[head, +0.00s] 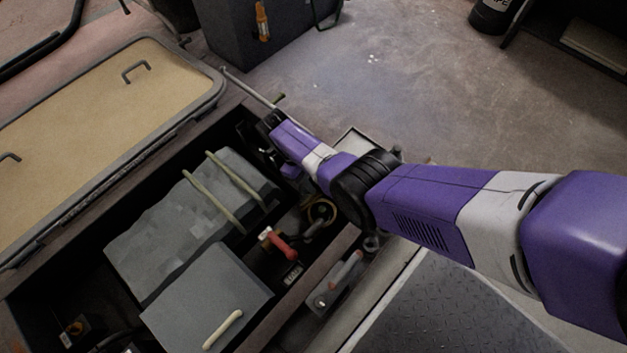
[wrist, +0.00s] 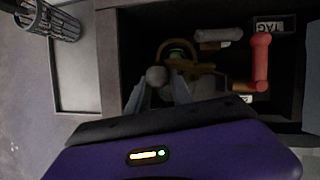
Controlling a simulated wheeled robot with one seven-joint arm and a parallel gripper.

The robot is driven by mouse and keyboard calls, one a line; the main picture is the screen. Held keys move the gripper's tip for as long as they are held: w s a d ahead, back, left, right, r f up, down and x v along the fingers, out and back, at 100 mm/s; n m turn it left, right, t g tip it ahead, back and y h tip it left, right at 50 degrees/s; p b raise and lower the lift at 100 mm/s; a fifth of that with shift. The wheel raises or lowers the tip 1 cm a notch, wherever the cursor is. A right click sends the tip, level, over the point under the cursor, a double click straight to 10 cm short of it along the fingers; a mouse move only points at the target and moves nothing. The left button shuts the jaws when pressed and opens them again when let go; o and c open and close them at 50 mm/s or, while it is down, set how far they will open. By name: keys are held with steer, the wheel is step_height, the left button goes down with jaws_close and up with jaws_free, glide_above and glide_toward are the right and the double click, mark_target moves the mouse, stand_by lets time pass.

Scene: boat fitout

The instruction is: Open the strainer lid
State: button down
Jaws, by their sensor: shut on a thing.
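The strainer (head: 320,211) sits in the dark open compartment, showing in the head view as a round brassy ring partly below my arm. In the wrist view the strainer (wrist: 190,66) shows a brassy frame around a dark round top. A round grey knob (wrist: 156,76) stands at its near left side. My gripper (wrist: 161,86) has its two grey fingers on either side of this knob and is shut on it. The fingers hide the lower part of the knob. The lid's edge is too dark to make out. In the head view my arm hides the fingers.
A red-handled valve (head: 280,246) stands close to the strainer; its handle (wrist: 260,60) is at right in the wrist view. A strapped grey block (head: 190,220) and a grey box (head: 208,300) fill the compartment's left. Compartment walls lie close around.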

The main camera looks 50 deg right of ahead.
steer(key=shift+w, duration=0.45)
steer(key=c, duration=1.4)
jaws_free()
steer(key=shift+o, duration=1.1)
steer(key=shift+s, duration=0.2)
steer(key=p+v, duration=0.3)
steer(key=v, duration=0.4)
steer(key=shift+r+p, duration=0.3)
steer(key=shift+r, duration=0.05)
steer(key=shift+w, duration=0.15)
